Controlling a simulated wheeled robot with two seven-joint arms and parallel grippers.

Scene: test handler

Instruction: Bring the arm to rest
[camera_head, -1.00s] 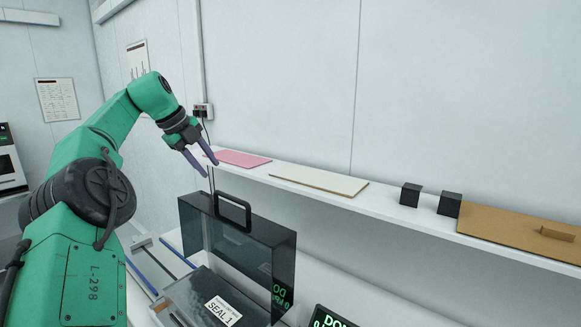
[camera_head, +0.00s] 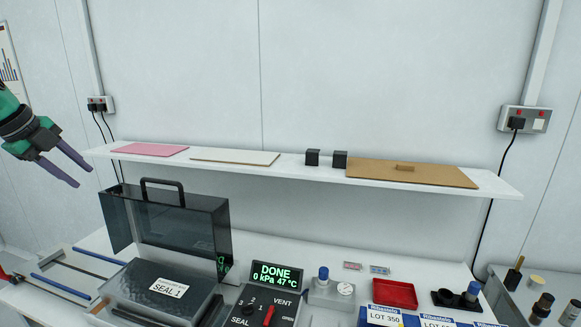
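My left gripper (camera_head: 84,173) is at the left edge of the head view, with two purple fingers spread apart and nothing between them. It hangs in the air left of the shelf and above the sealing machine. The green arm behind it is mostly out of the picture. The machine labelled SEAL 1 (camera_head: 160,291) has its dark clear lid (camera_head: 170,222) standing up with a black handle. Its display (camera_head: 275,276) reads DONE, 0 kPa, 47 °C. My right gripper does not show.
The white wall shelf (camera_head: 300,172) holds a pink sheet (camera_head: 150,149), a pale board (camera_head: 235,157), two black blocks and a brown board (camera_head: 410,172). On the bench are a red tray (camera_head: 394,293), a blue-capped bottle (camera_head: 323,276) and LOT 350 boxes (camera_head: 383,317).

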